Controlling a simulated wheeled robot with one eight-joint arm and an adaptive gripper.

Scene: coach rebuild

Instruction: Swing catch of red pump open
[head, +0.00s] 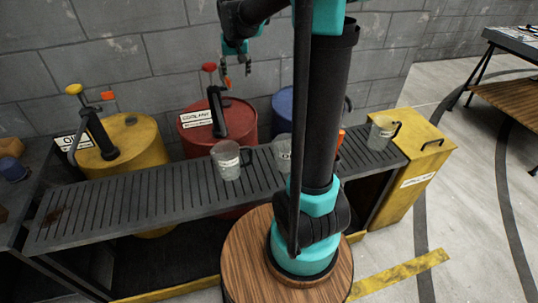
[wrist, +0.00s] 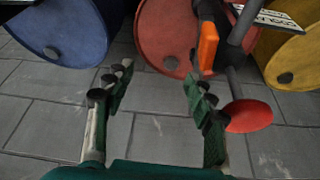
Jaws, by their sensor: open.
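The red pump is a black upright (head: 215,110) with a red knob (head: 209,67) on a red drum (head: 190,131) behind the slatted bench. In the wrist view the red drum (wrist: 165,35), the orange catch (wrist: 208,45) and the red knob (wrist: 248,115) show. My gripper (head: 236,76) hangs just right of the pump's top, fingers downward. In the wrist view my gripper (wrist: 157,75) is open with nothing between its fingers. The catch lies just beyond the right fingertip; I cannot tell whether they touch. In the head view the catch is small and partly hidden by my gripper.
A yellow drum (head: 137,140) with its own pump stands left, a blue drum (head: 283,104) right, partly hidden by my arm. Clear jugs (head: 227,160) (head: 381,132) stand on the slatted bench (head: 130,205). A block wall (head: 140,40) is close behind. A yellow bin (head: 405,190) stands right.

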